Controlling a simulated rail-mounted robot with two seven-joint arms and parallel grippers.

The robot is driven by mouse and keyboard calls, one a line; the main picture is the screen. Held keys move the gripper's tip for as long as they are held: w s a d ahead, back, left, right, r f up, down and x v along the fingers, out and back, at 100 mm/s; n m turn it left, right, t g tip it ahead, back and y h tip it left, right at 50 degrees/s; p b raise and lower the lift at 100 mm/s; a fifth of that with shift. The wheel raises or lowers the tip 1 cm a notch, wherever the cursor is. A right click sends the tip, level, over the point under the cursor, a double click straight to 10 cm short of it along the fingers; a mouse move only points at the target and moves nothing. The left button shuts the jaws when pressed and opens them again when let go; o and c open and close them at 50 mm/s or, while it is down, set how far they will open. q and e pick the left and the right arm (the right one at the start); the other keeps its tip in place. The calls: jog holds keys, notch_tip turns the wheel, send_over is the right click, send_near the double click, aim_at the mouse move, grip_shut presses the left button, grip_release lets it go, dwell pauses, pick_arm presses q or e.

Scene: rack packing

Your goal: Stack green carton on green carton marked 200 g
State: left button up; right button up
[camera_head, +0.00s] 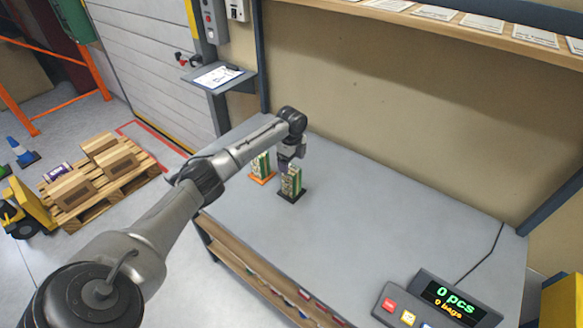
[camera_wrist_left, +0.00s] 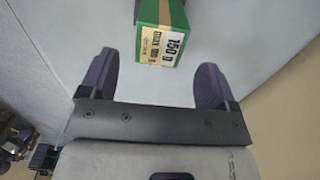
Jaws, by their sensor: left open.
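Two green cartons stand close together on the grey table in the head view. One green carton (camera_head: 261,165) is on an orange base, farther left. The other green carton (camera_head: 291,181) is on a dark base, nearer the front. My left gripper (camera_head: 287,160) points down close to both cartons and partly hides them. In the left wrist view my left gripper (camera_wrist_left: 153,82) is open and empty. A green carton (camera_wrist_left: 163,45) with a label reading 150 g lies just beyond the fingertips, between their lines. I cannot read a 200 g mark. My right gripper is out of view.
The grey table (camera_head: 360,215) is clear to the right of the cartons. A counter display (camera_head: 452,303) and a button panel (camera_head: 406,315) sit at its front right. A wall (camera_head: 380,95) and a shelf (camera_head: 450,25) rise behind. A pallet (camera_head: 110,190) stands on the floor.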

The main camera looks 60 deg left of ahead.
aim_at(292, 170)
pick_arm(q)
notch_tip(292, 170, up, 7)
jog(key=shift+n+y, duration=0.3)
jog(key=shift+n, duration=0.4)
jog(key=s+d+f, duration=0.3)
jog(key=d+f, duration=0.3)
jog(key=d, duration=0.2)
jog(key=s+d+f, duration=0.3)
jog(key=d+f, duration=0.4)
jog(key=d, duration=0.2)
jog(key=s+d+f, duration=0.3)
jog(key=d+f, duration=0.3)
jog(key=d, duration=0.2)
jog(key=shift+d+f+p, duration=0.2)
jog(key=shift+f+p, duration=0.05)
jog(key=shift+p, duration=0.1)
jog(key=s+d+f+n+t, duration=0.2)
jog(key=s+d+n, duration=0.1)
jog(key=s+d, duration=0.6)
jog(key=s+d+r+n, duration=0.2)
jog(key=s+r+n, duration=0.1)
jog(key=s, duration=0.3)
jog(key=s+d+r+n+t, duration=0.1)
jog(key=s+d+r+n, duration=0.1)
jog(key=s, duration=0.5)
jog(key=shift+d+r+n+t+h, duration=0.3)
jog(key=shift+d+r+n+h, duration=0.15)
jog(key=shift+n, duration=0.75)
jog(key=shift+r, duration=0.15)
